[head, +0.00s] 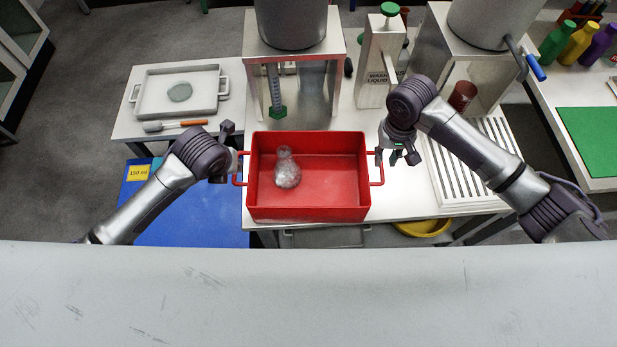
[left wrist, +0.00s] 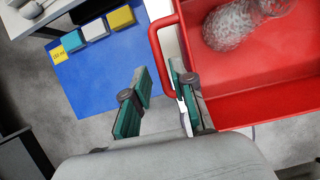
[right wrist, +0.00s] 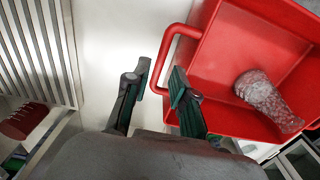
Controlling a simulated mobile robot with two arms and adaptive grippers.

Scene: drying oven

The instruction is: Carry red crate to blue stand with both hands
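The red crate (head: 262,205) sits upright on the white table, with a handle at each side and a clear, bumpy flask (head: 287,172) inside it. My left gripper (head: 232,162) is at the crate's left handle. In the left wrist view its open fingers (left wrist: 160,80) are on either side of the handle bar (left wrist: 157,48). My right gripper (head: 388,157) is at the right handle. In the right wrist view its open fingers (right wrist: 160,80) are likewise on either side of the handle bar (right wrist: 166,52). The blue stand (head: 190,228) is left of the table, partly hidden by my left arm.
A yellow "150 ml" label (head: 138,173) and small blocks lie at the blue stand's back edge. A grey tray (head: 150,108) stands behind it. A metal frame (head: 335,70) stands behind the crate; a slatted rack (head: 440,185) is to its right.

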